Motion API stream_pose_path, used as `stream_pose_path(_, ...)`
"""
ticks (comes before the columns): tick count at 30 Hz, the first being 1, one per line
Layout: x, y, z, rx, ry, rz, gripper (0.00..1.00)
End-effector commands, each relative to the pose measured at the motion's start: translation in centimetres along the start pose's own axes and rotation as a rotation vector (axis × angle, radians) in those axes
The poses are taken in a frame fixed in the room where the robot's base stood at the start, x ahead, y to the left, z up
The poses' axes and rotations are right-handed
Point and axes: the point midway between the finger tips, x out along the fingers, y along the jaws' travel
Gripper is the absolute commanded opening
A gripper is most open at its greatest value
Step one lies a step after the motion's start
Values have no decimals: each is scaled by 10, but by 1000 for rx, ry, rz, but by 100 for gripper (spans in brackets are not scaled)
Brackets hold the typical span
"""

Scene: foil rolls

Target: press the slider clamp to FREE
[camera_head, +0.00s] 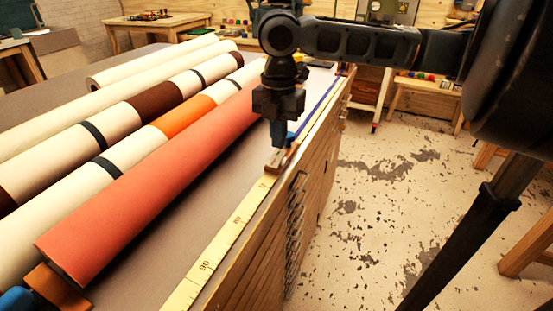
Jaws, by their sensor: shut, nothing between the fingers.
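The slider clamp (275,160) is a small brown and grey block on the yellow ruler strip (222,241) along the table's right edge. My gripper (279,140) points down right over the clamp, with its fingers together and nothing between them. The fingertips look to be at or just above the clamp; I cannot tell whether they touch it. A blue part shows beside the fingers. The FREE marking is not readable in this view, and the gripper hides part of the clamp.
A red roll (160,185) lies left of the ruler, with several cream rolls with brown, orange and black bands beyond it. The table (135,290) has a bare strip between red roll and ruler. Stools and a speckled floor (380,200) lie to the right.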

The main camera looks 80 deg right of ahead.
Motion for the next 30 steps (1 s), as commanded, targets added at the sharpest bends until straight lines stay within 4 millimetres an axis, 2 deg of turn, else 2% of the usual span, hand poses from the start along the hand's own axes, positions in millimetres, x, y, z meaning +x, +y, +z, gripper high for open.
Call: stream_pose_path(30,14,0,0,0,0,0,0)
